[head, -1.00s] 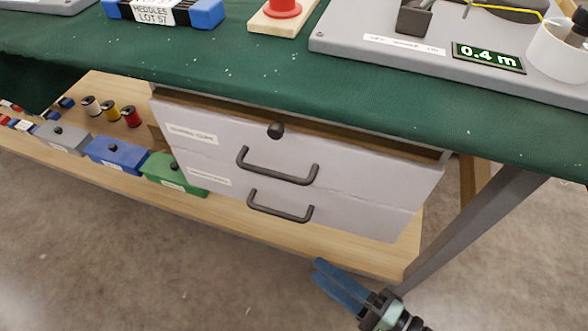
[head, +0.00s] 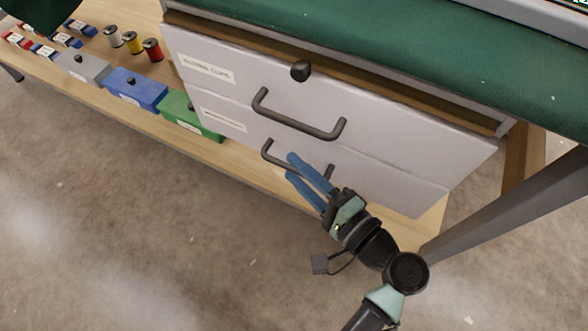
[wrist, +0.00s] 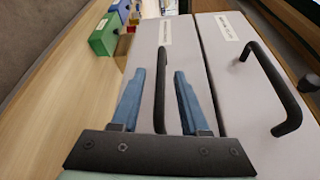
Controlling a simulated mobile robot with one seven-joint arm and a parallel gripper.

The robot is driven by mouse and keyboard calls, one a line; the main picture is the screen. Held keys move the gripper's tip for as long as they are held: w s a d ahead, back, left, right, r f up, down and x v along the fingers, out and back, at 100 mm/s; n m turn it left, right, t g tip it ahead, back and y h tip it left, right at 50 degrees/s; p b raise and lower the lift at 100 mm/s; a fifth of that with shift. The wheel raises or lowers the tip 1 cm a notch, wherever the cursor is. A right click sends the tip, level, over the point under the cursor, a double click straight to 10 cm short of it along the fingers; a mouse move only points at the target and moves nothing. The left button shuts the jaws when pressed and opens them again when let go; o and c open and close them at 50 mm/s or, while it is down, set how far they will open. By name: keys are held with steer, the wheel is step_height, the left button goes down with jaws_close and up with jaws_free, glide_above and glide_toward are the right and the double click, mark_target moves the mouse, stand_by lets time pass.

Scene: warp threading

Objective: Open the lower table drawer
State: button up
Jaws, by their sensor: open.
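The lower drawer (head: 385,185) has a pale grey front with a small label and appears shut, flush with the upper drawer front. Its dark bar handle (head: 268,151) is partly hidden behind my fingers in the head view. My gripper (head: 290,166) has two blue fingers, open, at this handle. In the wrist view, the lower handle (wrist: 160,88) runs lengthwise between the open fingers of my gripper (wrist: 160,72), with space on both sides. The lower drawer front (wrist: 148,55) lies beyond the fingertips. I cannot tell whether any finger touches it.
The upper drawer (head: 400,140) has its own bar handle (head: 300,122) and a dark knob (head: 300,70) just above. Grey, blue (head: 135,90) and green (head: 185,112) boxes and several spools stand on the wooden shelf (head: 95,75). A grey table leg (head: 510,205) is at right.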

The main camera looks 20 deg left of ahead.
steer(key=shift+w+a, duration=0.25)
steer(key=shift+a, duration=0.4)
jaws_close()
stand_by(1.0)
